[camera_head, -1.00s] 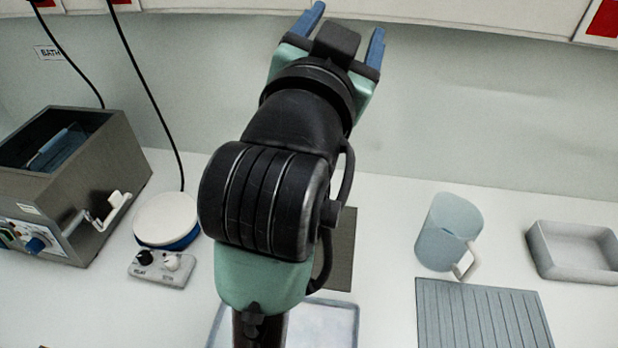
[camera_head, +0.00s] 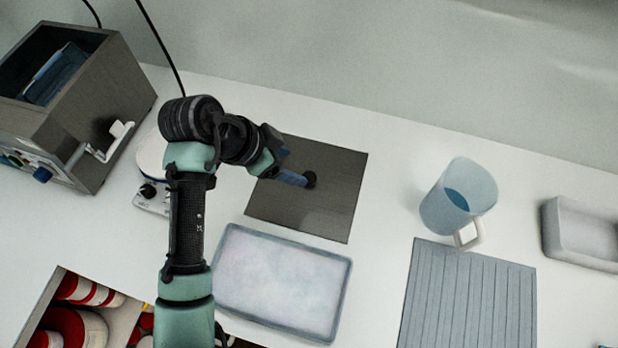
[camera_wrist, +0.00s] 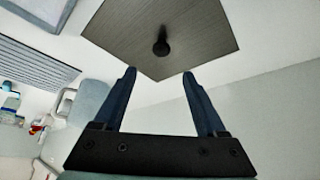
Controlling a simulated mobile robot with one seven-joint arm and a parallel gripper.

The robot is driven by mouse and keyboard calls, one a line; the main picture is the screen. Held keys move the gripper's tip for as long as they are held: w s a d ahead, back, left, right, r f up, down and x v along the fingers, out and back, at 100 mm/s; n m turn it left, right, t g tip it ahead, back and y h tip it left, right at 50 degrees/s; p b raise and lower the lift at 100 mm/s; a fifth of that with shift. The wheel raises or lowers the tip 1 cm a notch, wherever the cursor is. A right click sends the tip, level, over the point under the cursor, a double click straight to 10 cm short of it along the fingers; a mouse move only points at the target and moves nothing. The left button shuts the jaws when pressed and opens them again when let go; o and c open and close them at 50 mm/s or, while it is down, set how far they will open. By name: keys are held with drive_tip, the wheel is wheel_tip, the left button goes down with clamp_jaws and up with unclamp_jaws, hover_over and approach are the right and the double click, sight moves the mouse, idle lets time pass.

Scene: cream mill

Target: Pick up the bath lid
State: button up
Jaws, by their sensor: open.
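The bath lid (camera_head: 335,206) is a flat dark grey metal plate lying on the white counter behind the shallow tray. A round black knob (camera_head: 309,179) stands at its middle. In the wrist view the lid (camera_wrist: 195,30) shows ahead of the fingers, with its knob (camera_wrist: 161,48) roughly centred between them but beyond the tips. My gripper (camera_head: 292,167) is over the lid's upper left part, close to the knob. Its two blue fingers (camera_wrist: 158,75) are apart with nothing between them. The arm hides the lid's upper left corner in the head view.
The open water bath (camera_head: 85,120) stands at left, beside a partly hidden hotplate (camera_head: 150,195). A shallow tray (camera_head: 232,262) lies in front of the lid. A jug (camera_head: 445,200), a ribbed mat (camera_head: 470,300) and a pale bin (camera_head: 552,235) are at right.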

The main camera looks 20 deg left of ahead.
sight(309, 176)
drive_tip(key=x, duration=0.3)
drive_tip(key=shift+w+d+f, duration=0.1)
drive_tip(key=shift+w+f, duration=0.05)
drive_tip(key=shift+f, duration=0.2)
drive_tip(key=x, duration=0.1)
drive_tip(key=p+x, duration=0.1)
drive_tip(key=x, duration=0.3)
drive_tip(key=shift+s+a+f+p, duration=0.25)
drive_tip(key=shift+p, duration=0.05)
clamp_jaws()
